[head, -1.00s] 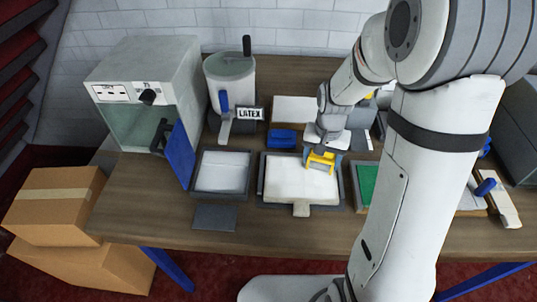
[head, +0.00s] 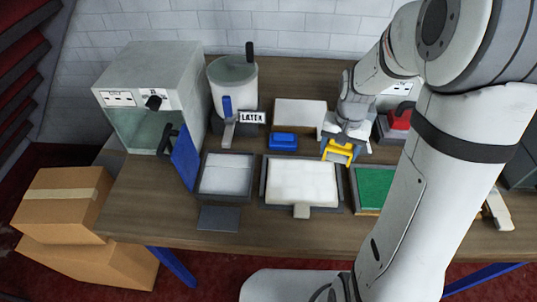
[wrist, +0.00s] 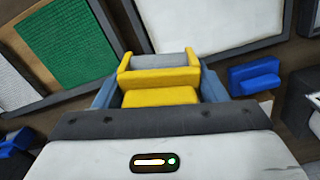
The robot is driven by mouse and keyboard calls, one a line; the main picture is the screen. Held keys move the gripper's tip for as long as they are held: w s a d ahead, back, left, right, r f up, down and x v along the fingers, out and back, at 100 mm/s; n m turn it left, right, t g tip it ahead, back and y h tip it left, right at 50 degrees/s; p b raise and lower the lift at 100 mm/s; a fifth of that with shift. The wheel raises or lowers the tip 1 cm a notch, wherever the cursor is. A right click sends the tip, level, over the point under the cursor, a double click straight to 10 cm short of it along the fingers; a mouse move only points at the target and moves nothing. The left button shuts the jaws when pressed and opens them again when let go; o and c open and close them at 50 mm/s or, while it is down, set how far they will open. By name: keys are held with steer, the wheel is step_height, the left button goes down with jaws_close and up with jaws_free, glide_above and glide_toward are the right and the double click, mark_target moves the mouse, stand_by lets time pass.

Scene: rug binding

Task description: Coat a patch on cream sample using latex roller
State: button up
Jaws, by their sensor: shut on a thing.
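My gripper (head: 341,140) is shut on the yellow-framed latex roller (head: 338,153). In the wrist view the roller (wrist: 160,84) sits between the fingers, with its grey cylinder at the far end. The cream sample (head: 300,182) lies flat in a dark frame with a small tab at its front. The roller appears near the back right corner of that frame, clear of the cream surface. The sample also shows in the wrist view (wrist: 210,20). No coated patch can be made out on the cream. A shallow tray with a pale surface (head: 226,175) stands left of the sample.
A green sample (head: 375,188) lies right of the cream one, partly behind my arm. A blue block (head: 283,141) sits behind the cream frame. The LATEX dispenser (head: 233,95) and a grey cabinet with a blue door (head: 185,158) stand at the left.

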steer(key=shift+r+p, duration=0.5)
steer(key=shift+r, duration=0.65)
steer(key=shift+f, duration=0.1)
